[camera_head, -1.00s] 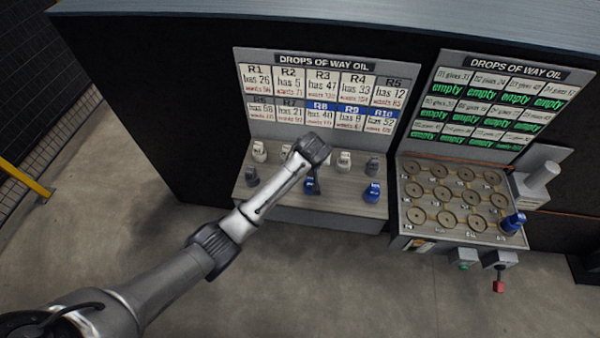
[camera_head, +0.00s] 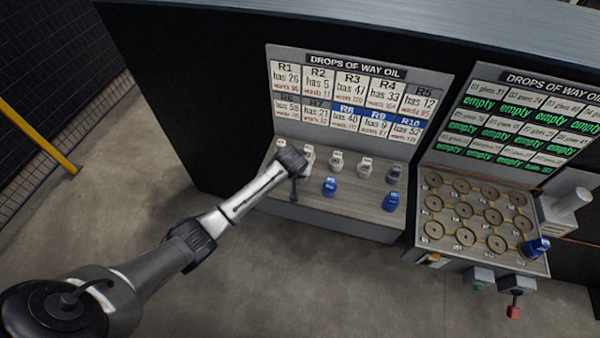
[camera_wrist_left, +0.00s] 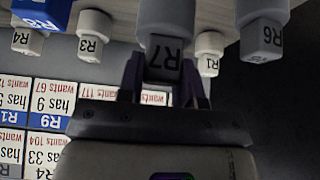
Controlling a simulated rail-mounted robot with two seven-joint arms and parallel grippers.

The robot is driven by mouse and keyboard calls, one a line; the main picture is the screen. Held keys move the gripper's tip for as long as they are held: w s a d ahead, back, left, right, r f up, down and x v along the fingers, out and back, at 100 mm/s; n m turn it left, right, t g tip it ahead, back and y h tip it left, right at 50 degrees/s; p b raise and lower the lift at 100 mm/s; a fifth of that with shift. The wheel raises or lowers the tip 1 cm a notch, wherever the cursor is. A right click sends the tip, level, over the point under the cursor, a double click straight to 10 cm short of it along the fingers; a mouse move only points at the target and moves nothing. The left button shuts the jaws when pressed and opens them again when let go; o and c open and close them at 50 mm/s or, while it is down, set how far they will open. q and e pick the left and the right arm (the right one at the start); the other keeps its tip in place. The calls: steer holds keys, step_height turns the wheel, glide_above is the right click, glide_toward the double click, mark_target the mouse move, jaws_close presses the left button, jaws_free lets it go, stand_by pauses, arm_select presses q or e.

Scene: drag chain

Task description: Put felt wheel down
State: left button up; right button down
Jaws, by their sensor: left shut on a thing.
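My left gripper (camera_head: 293,180) is at the left part of the wooden shelf, beside the pale R1 piece (camera_head: 281,146) and left of the blue piece (camera_head: 330,186). In the left wrist view the gripper (camera_wrist_left: 160,82) has its purple fingers shut on a grey piece labelled R7 (camera_wrist_left: 165,62). Whether R7 touches the shelf cannot be told. The R1 piece (camera_wrist_left: 209,52), R6 piece (camera_wrist_left: 263,40) and R3 piece (camera_wrist_left: 92,34) stand around it. No thing in view is marked as a felt wheel. My right gripper is not in view.
An R1–R10 board (camera_head: 345,110) stands behind the shelf (camera_head: 345,215). A tray (camera_head: 480,183) of round discs is at right, with a blue piece (camera_head: 536,246) at its corner. A red-tipped lever (camera_head: 514,308) sticks out below. Floor in front is clear.

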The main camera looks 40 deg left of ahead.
arm_select(q)
step_height(320, 180, down, 4)
steer(key=shift+r+b, duration=0.1)
steer(key=shift+b, duration=0.2)
steer(key=o, duration=1)
steer(key=shift+c, duration=0.2)
steer(key=shift+r, duration=0.15)
steer(key=p+v, duration=0.2)
steer(key=v, duration=0.8)
steer(key=s+d+f+m+g+h, duration=0.1)
steer(key=s+d+f+m, duration=0.1)
steer(key=s+d, duration=0.45)
steer(key=s+d+f+m+h, duration=0.1)
steer(key=s+d+f+m, duration=0.15)
steer(key=s, duration=0.75)
steer(key=s+d+r+m, duration=0.1)
steer(key=s+d, duration=0.1)
steer(key=s, duration=0.6)
steer(key=s+d+r+m+g, duration=0.1)
steer(key=s+d+r, duration=0.1)
steer(key=s, duration=0.7)
steer(key=shift+d+h, duration=0.4)
steer(key=shift+d, duration=0.4)
